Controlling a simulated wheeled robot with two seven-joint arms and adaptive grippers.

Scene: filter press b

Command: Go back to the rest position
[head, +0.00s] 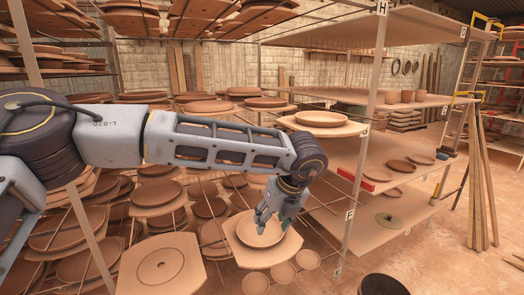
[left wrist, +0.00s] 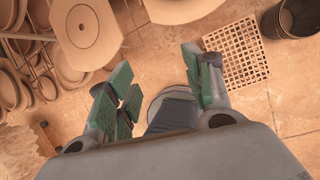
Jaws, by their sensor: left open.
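My left arm reaches in from the left in the head view. My left gripper (head: 274,216) hangs at its end, pointing down, with its fingers apart. It overlaps a clay plate (head: 262,235) on a pale board (head: 272,257) in the picture; the gap between them is hard to judge. In the left wrist view the green finger pads of the left gripper (left wrist: 160,76) are spread, with nothing held between them and tan floor beyond. My right gripper is not in view.
Racks of clay plates fill the left and middle. Another board (head: 160,263) with a small centre hole sits low in front. A shelf unit (head: 400,150) with pots stands to the right. A dark bucket (head: 384,285) and a floor grate (left wrist: 238,52) are nearby. Open floor lies right.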

